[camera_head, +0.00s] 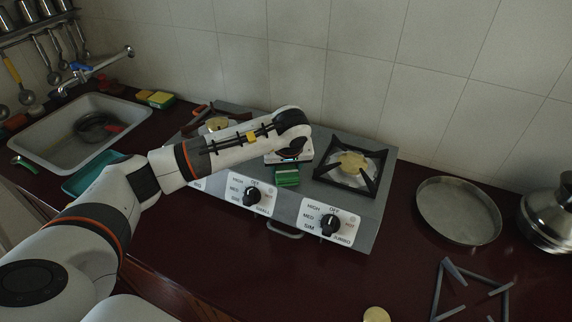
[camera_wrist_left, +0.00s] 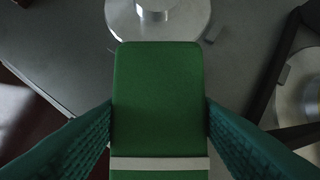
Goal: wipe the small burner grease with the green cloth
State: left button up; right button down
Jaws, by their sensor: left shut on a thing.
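My left gripper (camera_head: 286,164) is over the middle of the stove, shut on the green cloth (camera_head: 287,178), a block-like piece with a paler band. In the left wrist view the cloth (camera_wrist_left: 158,95) sits between the two teal fingers of the left gripper (camera_wrist_left: 159,115). Just ahead of the cloth is a round metal burner pan (camera_wrist_left: 130,22) with a raised centre, likely the small burner. In the head view my arm mostly hides that burner. Small greyish patches (camera_wrist_left: 214,28) lie near the pan; I cannot tell whether they are grease. My right gripper is out of view.
A round metal pan (camera_head: 459,210) and a loose grate (camera_head: 436,292) lie to the right. A sink (camera_head: 50,130) and sponges (camera_head: 160,99) are at left.

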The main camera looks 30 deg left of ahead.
pick_arm(q)
jog(key=shift+f+b, duration=0.3)
jog(key=shift+f, duration=0.1)
jog(key=shift+w, duration=0.1)
